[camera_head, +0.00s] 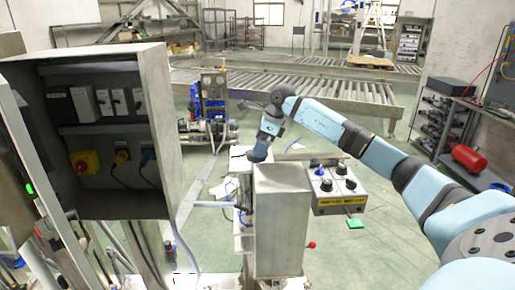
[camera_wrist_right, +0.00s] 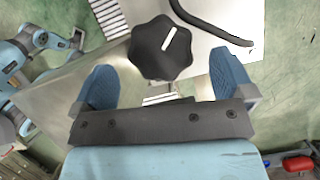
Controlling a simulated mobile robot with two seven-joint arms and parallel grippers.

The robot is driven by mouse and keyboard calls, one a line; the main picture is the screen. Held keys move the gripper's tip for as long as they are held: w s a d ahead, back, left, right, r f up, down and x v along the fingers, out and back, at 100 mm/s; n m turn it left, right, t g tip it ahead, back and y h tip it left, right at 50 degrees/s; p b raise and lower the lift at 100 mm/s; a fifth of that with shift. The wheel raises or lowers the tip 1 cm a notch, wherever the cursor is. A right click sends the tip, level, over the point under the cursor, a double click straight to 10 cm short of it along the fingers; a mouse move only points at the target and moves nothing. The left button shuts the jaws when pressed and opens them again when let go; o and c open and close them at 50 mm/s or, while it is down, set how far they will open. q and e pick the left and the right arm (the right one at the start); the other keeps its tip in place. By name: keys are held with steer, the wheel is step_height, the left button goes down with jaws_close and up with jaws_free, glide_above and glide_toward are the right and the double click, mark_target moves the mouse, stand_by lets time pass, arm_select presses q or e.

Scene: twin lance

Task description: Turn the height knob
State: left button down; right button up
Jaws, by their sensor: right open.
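The black lobed knob (camera_wrist_right: 162,48) with a white pointer line sits on a pale grey plate in the right wrist view. My right gripper (camera_wrist_right: 164,78) is open, its two blue finger pads on either side of the knob's near edge with gaps at both sides. The pads do not appear to touch it. In the head view my right gripper (camera_head: 258,152) points down beside the top of a grey metal post box (camera_head: 281,215); the knob is hidden there behind the gripper. My left gripper is not in view.
A grey control box (camera_head: 334,190) with several knobs stands right of the post. An open electrical cabinet (camera_head: 160,110) fills the left. A black curved handle (camera_wrist_right: 212,22) lies close to the knob. A roller conveyor (camera_head: 300,90) runs behind.

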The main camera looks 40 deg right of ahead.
steer(key=shift+x, duration=1.5)
steer(key=shift+c, duration=0.2)
steer(key=c, duration=0.9)
steer(key=shift+m, duration=0.3)
steer(key=m+h, duration=0.1)
steer(key=m, duration=0.2)
steer(key=shift+t+b, duration=0.35)
steer(key=shift+t, duration=0.05)
steer(key=shift+m+h, duration=0.5)
steer(key=shift+m, duration=0.5)
steer(key=shift+m, duration=0.3)
